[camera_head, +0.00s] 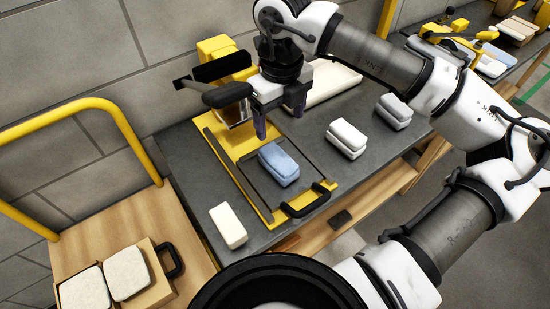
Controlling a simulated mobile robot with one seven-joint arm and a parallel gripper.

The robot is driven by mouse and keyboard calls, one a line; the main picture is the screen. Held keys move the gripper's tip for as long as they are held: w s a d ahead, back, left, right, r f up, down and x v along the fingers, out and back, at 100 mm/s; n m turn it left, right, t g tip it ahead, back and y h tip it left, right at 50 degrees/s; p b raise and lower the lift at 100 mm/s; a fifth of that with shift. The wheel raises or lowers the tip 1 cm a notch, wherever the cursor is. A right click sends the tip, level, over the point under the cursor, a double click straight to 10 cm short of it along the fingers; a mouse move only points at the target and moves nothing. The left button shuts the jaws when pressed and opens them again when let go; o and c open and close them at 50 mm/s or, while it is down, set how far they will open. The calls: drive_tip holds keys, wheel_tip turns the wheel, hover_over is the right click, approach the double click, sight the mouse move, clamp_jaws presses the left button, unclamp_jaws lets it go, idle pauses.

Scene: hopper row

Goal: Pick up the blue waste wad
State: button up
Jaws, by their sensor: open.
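The blue waste wad (279,163) lies on the yellow-framed plate (222,147) on the dark bench. It is a light blue, block-like, two-layered piece. My gripper (280,127) points down above and behind the wad, near the back of the yellow frame. Its two dark fingers are apart with nothing seen between them. The fingers look clear of the wad, but their exact height above the bench is hard to tell.
White wads stand on the dark bench (180,165): one (228,225) front left, one (346,138) right, another (394,111) farther right. A black handle (305,200) sits at the frame's front. A yellow rail (85,105) and wooden cart (130,225) stand left.

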hover_over(278, 157)
drive_tip(key=f, duration=0.5)
drive_tip(key=shift+w+d+f+p, duration=0.2)
drive_tip(key=shift+f+p, duration=0.1)
drive_tip(key=shift+p, duration=0.1)
drive_tip(key=shift+s+a+f+p, duration=0.1)
drive_tip(key=shift+f+p, duration=0.5)
drive_tip(key=shift+f, duration=0.85)
drive_tip(key=shift+s+a+f+p, duration=0.1)
drive_tip(key=shift+f+p, duration=0.45)
drive_tip(key=shift+f, duration=0.9)
drive_tip(key=c, duration=1.2)
drive_tip(key=shift+r, duration=0.2)
